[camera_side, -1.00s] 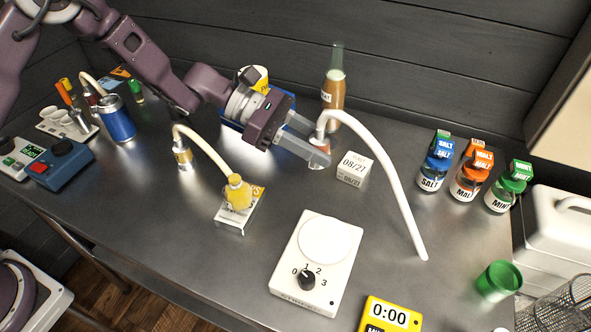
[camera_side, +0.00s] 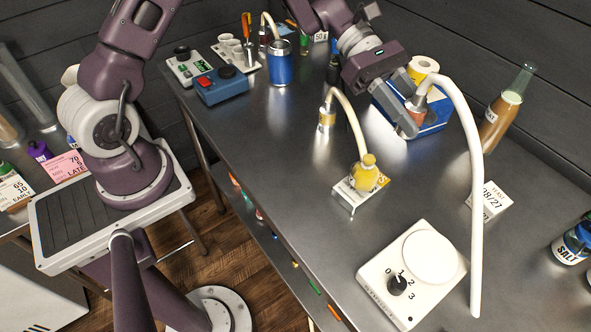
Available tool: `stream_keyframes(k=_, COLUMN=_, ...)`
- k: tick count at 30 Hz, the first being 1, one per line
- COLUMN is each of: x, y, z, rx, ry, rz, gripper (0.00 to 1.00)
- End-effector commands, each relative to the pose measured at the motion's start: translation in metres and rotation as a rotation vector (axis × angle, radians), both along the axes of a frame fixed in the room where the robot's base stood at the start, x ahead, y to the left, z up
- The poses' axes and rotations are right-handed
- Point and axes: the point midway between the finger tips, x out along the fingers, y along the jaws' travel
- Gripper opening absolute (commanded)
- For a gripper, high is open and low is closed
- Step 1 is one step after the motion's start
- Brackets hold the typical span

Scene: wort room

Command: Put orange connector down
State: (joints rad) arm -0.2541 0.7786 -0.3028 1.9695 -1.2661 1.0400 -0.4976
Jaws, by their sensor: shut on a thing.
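My gripper (camera_side: 409,117) is shut on the orange connector (camera_side: 417,104), which sits at the upper end of a thick white hose (camera_side: 468,120). The fingers hide part of the connector. The gripper is over the back of the steel table, in front of a blue box (camera_side: 436,128); I cannot tell whether the connector touches anything below. The hose arches up from the connector, then hangs down to the right of the white dial device (camera_side: 412,272).
A brown bottle (camera_side: 499,122) and a white date block (camera_side: 489,201) stand right of the hose. Bare steel lies between the yellow bottle and the date block.

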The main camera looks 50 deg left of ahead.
Motion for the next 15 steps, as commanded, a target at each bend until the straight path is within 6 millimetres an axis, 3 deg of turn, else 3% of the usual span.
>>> stream_keyframes(k=1, x=-0.009, y=0.02, z=0.0, rx=-0.001, ry=0.002, rz=-0.005, gripper=0.0)
stream_keyframes(k=6, x=-0.059, y=0.08, z=-0.001, rx=-0.001, ry=0.001, rz=-0.056, gripper=0.0)
stream_keyframes(k=9, x=-0.088, y=0.103, z=0.002, rx=-0.001, ry=0.0, rz=-0.082, gripper=0.0)
stream_keyframes(k=15, x=-0.128, y=0.128, z=0.008, rx=-0.001, ry=0.0, rz=-0.117, gripper=0.0)
